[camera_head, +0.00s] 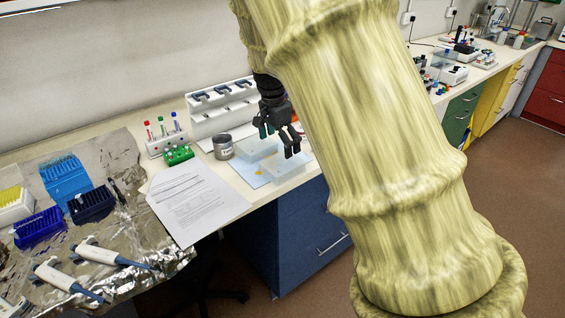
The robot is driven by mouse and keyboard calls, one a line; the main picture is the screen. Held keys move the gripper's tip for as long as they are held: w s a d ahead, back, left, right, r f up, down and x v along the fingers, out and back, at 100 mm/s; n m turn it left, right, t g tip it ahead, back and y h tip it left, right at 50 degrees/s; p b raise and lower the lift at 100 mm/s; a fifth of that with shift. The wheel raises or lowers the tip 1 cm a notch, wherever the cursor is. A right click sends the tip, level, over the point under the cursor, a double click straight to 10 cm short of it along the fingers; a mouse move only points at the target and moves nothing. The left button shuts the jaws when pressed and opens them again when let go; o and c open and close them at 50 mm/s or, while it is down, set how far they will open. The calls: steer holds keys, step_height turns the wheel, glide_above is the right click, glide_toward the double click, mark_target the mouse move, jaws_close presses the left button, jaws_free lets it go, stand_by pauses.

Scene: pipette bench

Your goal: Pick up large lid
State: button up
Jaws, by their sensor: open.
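My gripper (282,142) is dark, points down and is open and empty above the bench, close over a pale blue mat (247,171). Two pale, translucent box-like pieces are there: one (256,147) just left of and behind the fingers, the other (293,171) just below and in front of them. I cannot tell which of them is the large lid. The fingers partly cover both pieces, and any gap between fingertips and the pieces is unclear.
A grey tin (223,147), a green rack (179,154), a rack with coloured-cap tubes (165,144) and a white stand (220,110) are close by. Paper sheets (196,201) lie left of the mat. Foil at left holds tip boxes (66,180) and pipettes (98,253). My arm hides the right side.

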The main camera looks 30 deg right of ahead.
mark_target(283, 159)
steer(key=shift+w+f, duration=0.2)
steer(key=shift+f, duration=1.05)
steer(key=shift+s+d+f+p, duration=0.15)
steer(key=shift+d+f+p, duration=0.1)
steer(key=shift+f+p, duration=0.2)
steer(key=f, duration=0.2)
steer(key=d+f+p, duration=0.1)
steer(key=f, duration=0.1)
steer(key=shift+f, duration=0.1)
steer(key=c, duration=0.8)
